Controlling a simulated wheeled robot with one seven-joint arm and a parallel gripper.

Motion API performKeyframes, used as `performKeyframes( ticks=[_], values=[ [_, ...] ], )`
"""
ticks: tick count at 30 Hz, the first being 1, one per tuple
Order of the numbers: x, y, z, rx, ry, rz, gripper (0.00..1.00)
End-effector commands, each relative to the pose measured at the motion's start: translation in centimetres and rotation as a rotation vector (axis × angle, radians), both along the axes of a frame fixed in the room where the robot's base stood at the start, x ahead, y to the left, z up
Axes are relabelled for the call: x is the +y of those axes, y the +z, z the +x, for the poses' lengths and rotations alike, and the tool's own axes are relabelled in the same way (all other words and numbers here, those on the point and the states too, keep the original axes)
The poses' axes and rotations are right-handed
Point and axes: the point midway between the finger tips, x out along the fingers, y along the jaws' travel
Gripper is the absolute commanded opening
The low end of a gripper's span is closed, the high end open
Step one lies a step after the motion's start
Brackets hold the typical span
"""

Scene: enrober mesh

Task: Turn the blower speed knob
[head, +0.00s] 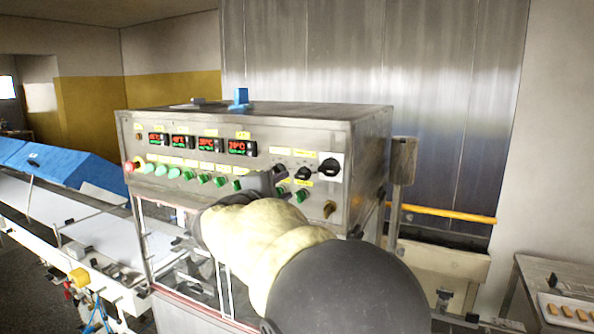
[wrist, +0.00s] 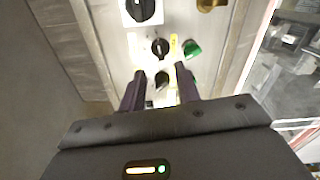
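The control panel (head: 225,190) carries two small black knobs beside a larger black rotary switch (head: 328,168) on a white plate. The right small knob (head: 303,173) shows in the head view; the left one is partly hidden by my gripper (head: 268,181). In the wrist view, the left small knob (wrist: 161,79) lies between my two fingertips (wrist: 159,73), with a gap on each side. The other small knob (wrist: 160,47) is just beyond them. My gripper is open. The labels are too small to read, so I cannot tell which is the blower speed knob.
A green button (wrist: 192,48) sits close to the right fingertip, and a brass-coloured knob (head: 329,209) is lower right on the panel. Several red displays and green buttons line the left. A conveyor (head: 95,225) stands at left; a tray (head: 566,310) at far right.

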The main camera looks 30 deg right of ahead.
Motion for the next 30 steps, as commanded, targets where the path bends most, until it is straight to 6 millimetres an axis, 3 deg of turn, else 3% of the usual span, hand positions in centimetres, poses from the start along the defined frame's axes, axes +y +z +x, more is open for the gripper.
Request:
performKeyframes(
  ticks=[12, 23, 24, 29, 30],
  values=[
    [-5.3, 0.2, 4.1, 0.002, -0.002, -0.002, 0.33],
    [-5.9, 0.0, 4.6, 0.001, 0.000, 0.001, 0.33],
    [-5.9, 0.0, 4.6, 0.001, 0.000, 0.001, 0.31],
    [-5.9, 0.0, 4.6, 0.001, 0.000, 0.001, 0.00],
    [-5.9, 0.0, 4.6, 0.001, 0.000, 0.001, 0.00]
  ],
)
